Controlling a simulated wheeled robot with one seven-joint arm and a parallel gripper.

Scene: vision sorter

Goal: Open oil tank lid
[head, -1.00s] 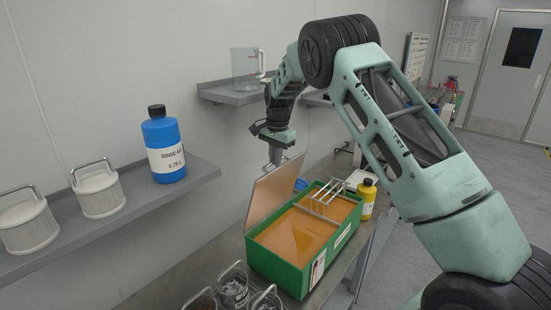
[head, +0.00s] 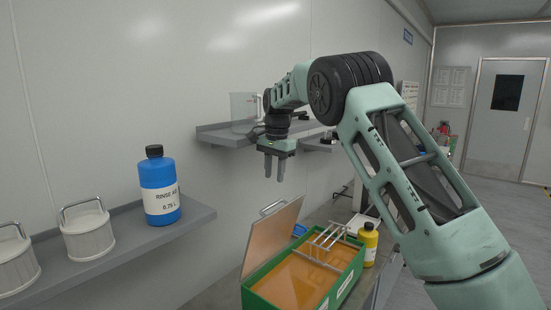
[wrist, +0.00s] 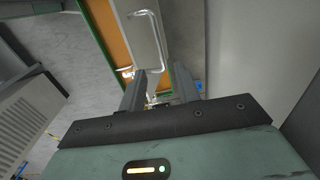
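The oil tank (head: 350,281) is a green box filled with orange-brown oil, low in the middle of the head view. Its lid (head: 270,238) stands raised and tilted on the tank's left side, with a metal handle (head: 273,207) at its top edge. My gripper (head: 274,180) hangs above the lid, clear of the handle, fingers pointing down and apart. In the wrist view the two fingers (wrist: 160,88) are spread with nothing between them, and the lid handle (wrist: 150,40) shows beyond them.
A metal rack (head: 325,243) sits over the tank's far part. A yellow bottle (head: 368,243) stands to the tank's right. A wall shelf (head: 215,132) with a clear jug (head: 243,110) is behind my gripper. A blue bottle (head: 159,187) and lidded canisters (head: 87,232) stand on the left shelf.

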